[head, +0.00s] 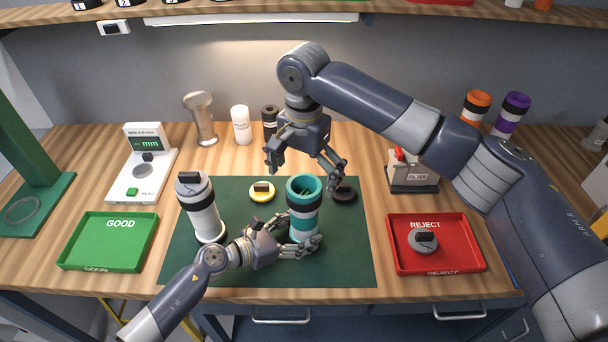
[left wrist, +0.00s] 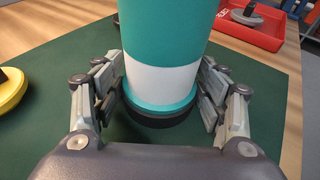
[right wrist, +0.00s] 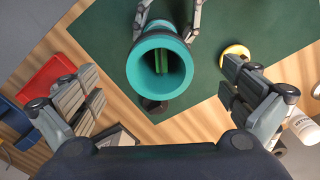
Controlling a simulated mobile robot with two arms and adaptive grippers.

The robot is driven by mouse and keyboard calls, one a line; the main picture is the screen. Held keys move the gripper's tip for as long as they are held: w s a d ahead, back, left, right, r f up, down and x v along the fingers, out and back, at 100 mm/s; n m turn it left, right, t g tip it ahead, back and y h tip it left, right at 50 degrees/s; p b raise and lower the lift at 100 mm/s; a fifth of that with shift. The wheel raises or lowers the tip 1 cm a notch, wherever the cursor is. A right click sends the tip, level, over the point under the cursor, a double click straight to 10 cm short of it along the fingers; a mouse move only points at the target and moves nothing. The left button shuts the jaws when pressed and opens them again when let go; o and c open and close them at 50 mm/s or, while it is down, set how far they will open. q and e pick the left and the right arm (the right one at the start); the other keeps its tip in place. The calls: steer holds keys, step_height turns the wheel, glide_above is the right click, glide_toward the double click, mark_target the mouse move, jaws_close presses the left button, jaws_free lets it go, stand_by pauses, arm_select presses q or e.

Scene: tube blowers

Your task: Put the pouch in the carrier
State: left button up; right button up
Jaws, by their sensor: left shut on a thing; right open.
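The carrier (head: 303,215) is a teal and white tube standing upright on the dark green mat, its top open. My left gripper (head: 303,246) is shut around its lower part; the left wrist view shows the fingers on both sides of the white band (left wrist: 163,80). A dark green thing, apparently the pouch (right wrist: 160,62), is inside the carrier's mouth in the right wrist view. Its lower part is hidden in the tube. My right gripper (head: 306,172) is open and empty above the carrier, its fingers spread wide to either side of the mouth.
A grey-white tube (head: 203,212) stands on the mat's left. A yellow disc (head: 262,196) and a black disc (head: 345,195) lie near the carrier. The green GOOD tray (head: 78,241) is left; the red REJECT tray (head: 465,252) holding a grey disc is right.

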steer(key=shift+r, duration=0.1)
stand_by(0.4)
step_height(320, 180, up, 12)
stand_by(0.4)
arm_select(q)
steer(key=o, duration=1.3)
